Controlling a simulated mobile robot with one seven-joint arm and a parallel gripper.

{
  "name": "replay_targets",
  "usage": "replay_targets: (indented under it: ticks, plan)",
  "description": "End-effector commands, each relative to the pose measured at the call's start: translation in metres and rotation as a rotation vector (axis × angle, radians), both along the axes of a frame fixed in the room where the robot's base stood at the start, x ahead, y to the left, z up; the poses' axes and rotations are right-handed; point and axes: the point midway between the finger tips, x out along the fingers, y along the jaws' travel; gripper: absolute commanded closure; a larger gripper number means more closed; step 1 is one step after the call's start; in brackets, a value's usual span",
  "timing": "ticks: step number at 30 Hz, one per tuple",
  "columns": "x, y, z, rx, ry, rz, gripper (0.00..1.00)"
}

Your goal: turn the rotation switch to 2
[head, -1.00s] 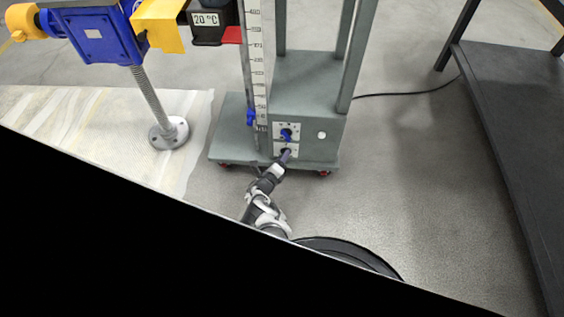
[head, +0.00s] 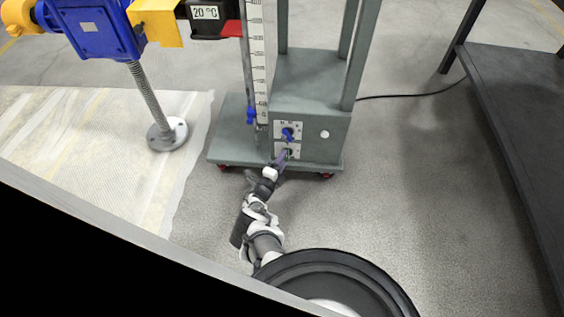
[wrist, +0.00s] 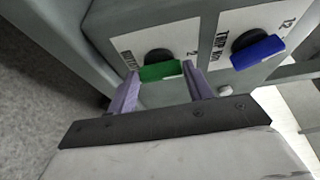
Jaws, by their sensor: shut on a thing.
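The rotation switch is a green handle (wrist: 162,72) on a black round base, on a white label plate (wrist: 125,50) with a "2" at its right in the wrist view. My gripper (wrist: 159,74) has its two purple fingers at the two ends of the green handle and is shut on it. In the head view my gripper (head: 283,158) reaches the lower plate on the front of the grey-green machine (head: 318,150) and hides most of the switch.
A blue switch (wrist: 258,51) on its own plate sits close beside the green one; in the head view it is just above (head: 288,134). A white button (head: 324,134) is to its right. A dark table (head: 515,120) stands at the right. Open floor lies between.

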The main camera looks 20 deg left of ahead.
Motion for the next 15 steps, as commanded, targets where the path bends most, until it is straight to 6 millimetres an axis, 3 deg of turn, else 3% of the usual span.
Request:
replay_targets:
  ticks: [10, 11, 15]
  plan:
    - [-0.0003, -0.0013, -0.0005, -0.006, 0.000, -0.002, 0.72]
    - [-0.0002, -0.0013, -0.0005, -0.006, 0.000, -0.002, 0.47]
    - [-0.0002, -0.0010, -0.0003, -0.005, 0.000, -0.001, 0.28]
